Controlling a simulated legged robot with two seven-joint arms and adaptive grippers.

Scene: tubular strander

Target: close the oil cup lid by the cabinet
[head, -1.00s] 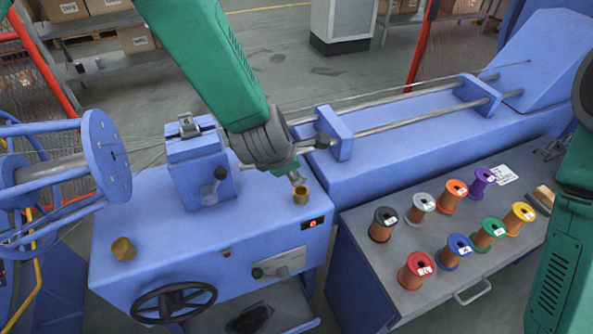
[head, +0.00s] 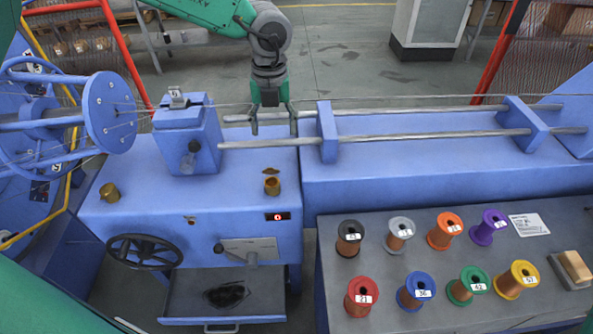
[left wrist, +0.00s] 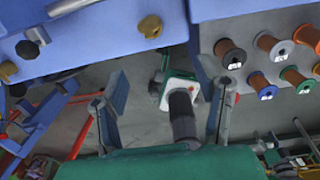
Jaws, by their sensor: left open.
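The oil cup by the cabinet is the small brass cup (head: 272,187) near the right end of the blue machine top. A flat brass piece (head: 271,171), apparently its lid, shows just behind it, apart from the cup's rim in the picture. A second brass cup (head: 110,192) stands at the left front corner. My left gripper (head: 274,128) is open and empty, pointing down behind the near-cabinet cup and apart from it. In the left wrist view its two fingers (left wrist: 167,100) are wide apart, with a brass cup (left wrist: 150,26) beyond them. My right gripper is not seen.
A grey cabinet (head: 335,268) with several coloured wire spools stands at the front right. A blue block with a black knob (head: 190,150) and metal rods (head: 420,140) lie near the gripper. A black handwheel (head: 145,252) is at the front.

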